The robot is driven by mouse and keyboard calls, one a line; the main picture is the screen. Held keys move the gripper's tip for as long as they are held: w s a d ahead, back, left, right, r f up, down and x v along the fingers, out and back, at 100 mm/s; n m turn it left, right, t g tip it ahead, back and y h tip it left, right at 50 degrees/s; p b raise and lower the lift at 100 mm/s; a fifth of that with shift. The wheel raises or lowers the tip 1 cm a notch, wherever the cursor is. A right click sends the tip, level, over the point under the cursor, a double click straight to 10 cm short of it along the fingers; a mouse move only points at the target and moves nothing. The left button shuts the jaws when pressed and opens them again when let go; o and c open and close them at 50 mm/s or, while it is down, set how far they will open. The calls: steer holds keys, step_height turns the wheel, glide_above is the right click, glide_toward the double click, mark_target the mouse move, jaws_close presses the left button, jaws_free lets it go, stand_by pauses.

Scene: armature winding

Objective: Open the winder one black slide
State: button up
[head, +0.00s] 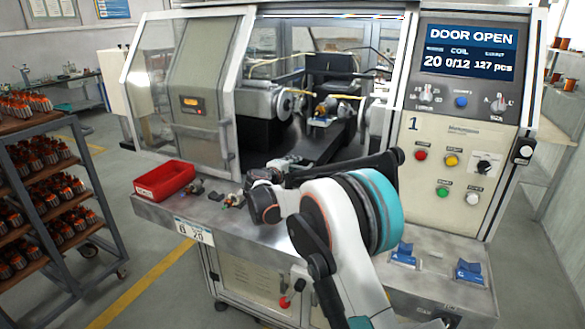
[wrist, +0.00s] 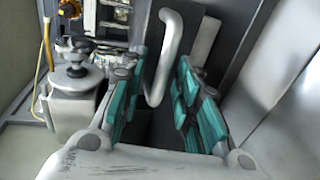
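Winder one (head: 455,120) stands ahead with a panel marked 1 and a screen reading DOOR OPEN. Its grey sliding door is at the left of the open work bay. A dark slide bed (head: 312,153) lies low in the bay, partly hidden by my arm. In the wrist view, a grey bent bar handle (wrist: 170,45) stands in front of a dark surface and reaches between the fingers. My gripper (wrist: 163,72), with teal pads, is open around it, with gaps visible on both sides. In the head view the gripper's fingers are hard to make out.
A red bin (head: 165,179) and small parts sit on the front ledge, left of my arm. Blue holders (head: 404,254) stand on the ledge at right. A rack of wound armatures (head: 45,175) is at far left. A grey spindle housing (wrist: 75,80) is left of the gripper.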

steer(key=shift+s+r, duration=0.1)
jaws_close()
steer(key=shift+s, duration=0.1)
steer(key=shift+s+a, duration=0.2)
steer(key=shift+s, duration=0.15)
steer(key=f+v, duration=0.2)
steer(key=v, duration=1)
steer(key=s+f+b+v, duration=0.1)
steer(key=f+v, duration=0.2)
steer(key=v, duration=0.9)
steer(key=f+v, duration=0.2)
steer(key=v, duration=1.1)
steer(key=shift+s+a+f+b, duration=0.3)
steer(key=shift+b, duration=0.1)
